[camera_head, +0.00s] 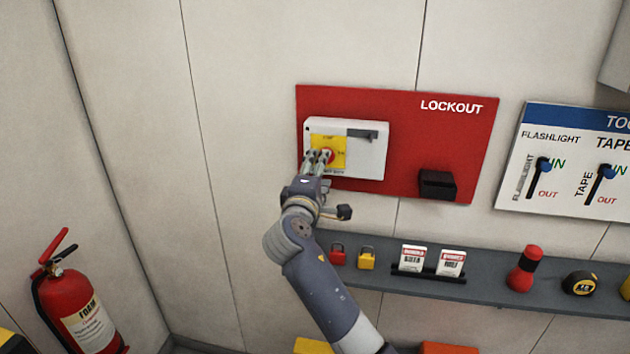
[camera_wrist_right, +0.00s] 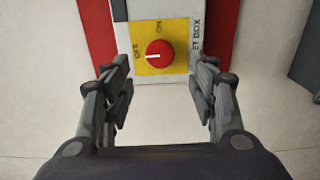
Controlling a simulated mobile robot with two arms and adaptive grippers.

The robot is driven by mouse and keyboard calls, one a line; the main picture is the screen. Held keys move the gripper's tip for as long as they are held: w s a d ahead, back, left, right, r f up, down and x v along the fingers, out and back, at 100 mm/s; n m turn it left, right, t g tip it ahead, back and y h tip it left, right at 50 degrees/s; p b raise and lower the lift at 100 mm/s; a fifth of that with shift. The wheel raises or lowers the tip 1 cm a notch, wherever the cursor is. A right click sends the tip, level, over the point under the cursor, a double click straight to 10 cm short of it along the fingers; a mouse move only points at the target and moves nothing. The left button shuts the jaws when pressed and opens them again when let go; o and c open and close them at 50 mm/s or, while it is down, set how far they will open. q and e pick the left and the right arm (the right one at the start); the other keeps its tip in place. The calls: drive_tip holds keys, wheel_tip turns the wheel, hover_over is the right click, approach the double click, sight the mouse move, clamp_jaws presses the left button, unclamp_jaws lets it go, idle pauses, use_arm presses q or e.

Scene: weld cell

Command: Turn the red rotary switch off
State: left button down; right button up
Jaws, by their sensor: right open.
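The red rotary switch (camera_wrist_right: 159,54) sits on a yellow plate (camera_wrist_right: 178,62) on a white box (camera_head: 370,158), fixed to the red lockout board (camera_head: 440,125). In the right wrist view its white line points left, toward small lettering that looks like OFF; ON seems to be above the knob. My right gripper (camera_wrist_right: 160,85) is open, with one finger on each side of the knob and apart from it. In the head view the right gripper (camera_head: 318,160) is in front of the plate and partly hides the knob (camera_head: 329,156). My left gripper is not in view.
A black holder (camera_head: 437,185) is on the board's lower right. A grey shelf (camera_head: 400,284) below carries padlocks (camera_head: 367,257), tags (camera_head: 412,259), a red tool (camera_head: 524,269) and a tape measure (camera_head: 581,283). A fire extinguisher (camera_head: 75,305) stands at lower left. The wall left of the board is clear.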

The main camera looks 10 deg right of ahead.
drive_tip(key=v, duration=0.4)
drive_tip(key=shift+s, duration=0.35)
